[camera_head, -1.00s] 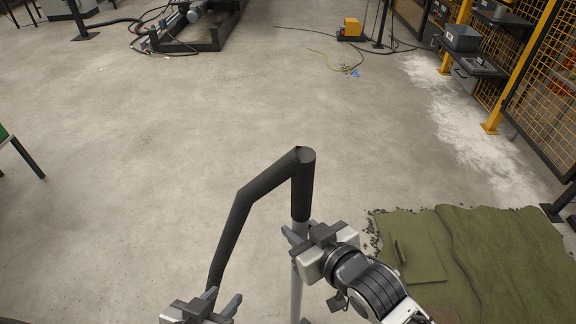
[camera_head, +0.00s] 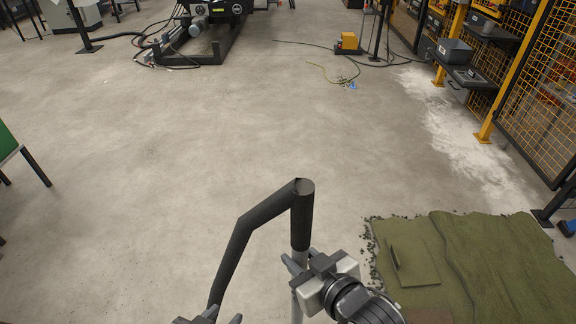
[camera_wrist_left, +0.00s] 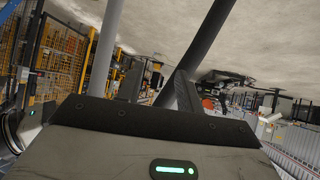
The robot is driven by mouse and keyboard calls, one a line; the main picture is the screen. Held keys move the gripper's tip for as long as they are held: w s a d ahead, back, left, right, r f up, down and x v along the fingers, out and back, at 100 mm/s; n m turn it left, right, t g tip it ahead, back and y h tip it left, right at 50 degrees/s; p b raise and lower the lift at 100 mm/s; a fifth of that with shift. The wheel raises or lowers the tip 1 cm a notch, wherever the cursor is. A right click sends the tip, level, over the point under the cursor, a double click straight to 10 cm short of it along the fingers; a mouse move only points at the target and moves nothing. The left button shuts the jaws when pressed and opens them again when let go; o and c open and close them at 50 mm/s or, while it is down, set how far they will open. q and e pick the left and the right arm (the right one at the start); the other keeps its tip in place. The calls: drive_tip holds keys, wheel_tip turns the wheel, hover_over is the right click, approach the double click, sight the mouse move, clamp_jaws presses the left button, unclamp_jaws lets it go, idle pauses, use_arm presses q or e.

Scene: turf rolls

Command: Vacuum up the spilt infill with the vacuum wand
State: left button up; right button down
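The vacuum wand (camera_head: 302,215) has a grey tube and a thick dark bent upper part that slopes down to the left. My right gripper (camera_head: 297,265) is shut on the wand just below its dark upright section. My left gripper (camera_head: 213,317) is at the bottom edge, with its fingers around the lower end of the dark sloping part; in the left wrist view that dark part (camera_wrist_left: 202,55) runs down between the fingers. The wand's nozzle is out of view. A pale powdery spill (camera_head: 450,130) lies by the fence, and dark crumbs (camera_head: 370,262) line the turf's left edge.
Green turf (camera_head: 500,260) lies at the lower right with a loose square on it. A yellow mesh fence (camera_head: 540,110) and a shelf with a grey bin (camera_head: 455,52) stand at the right. A green-topped table (camera_head: 8,145) is at the left. The middle floor is clear.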

sight(307, 241)
drive_tip(key=r, duration=0.1)
drive_tip(key=r+p, duration=0.1)
drive_tip(key=shift+w+r+p, duration=0.25)
drive_tip(key=shift+r+p, duration=0.85)
drive_tip(key=shift+p, duration=0.1)
drive_tip(key=shift+r+p, duration=0.6)
drive_tip(key=shift+r, duration=0.3)
use_arm(q)
drive_tip(key=shift+a+r+y, duration=0.15)
drive_tip(key=shift+a+r, duration=0.15)
drive_tip(key=shift+r, duration=0.3)
drive_tip(key=shift+a+r+y, duration=0.15)
drive_tip(key=shift+a+r, duration=0.1)
drive_tip(key=shift+r, duration=0.3)
use_arm(e)
drive_tip(key=shift+r, duration=0.3)
use_arm(q)
drive_tip(key=shift+s+d, duration=0.1)
drive_tip(key=shift+d, duration=0.05)
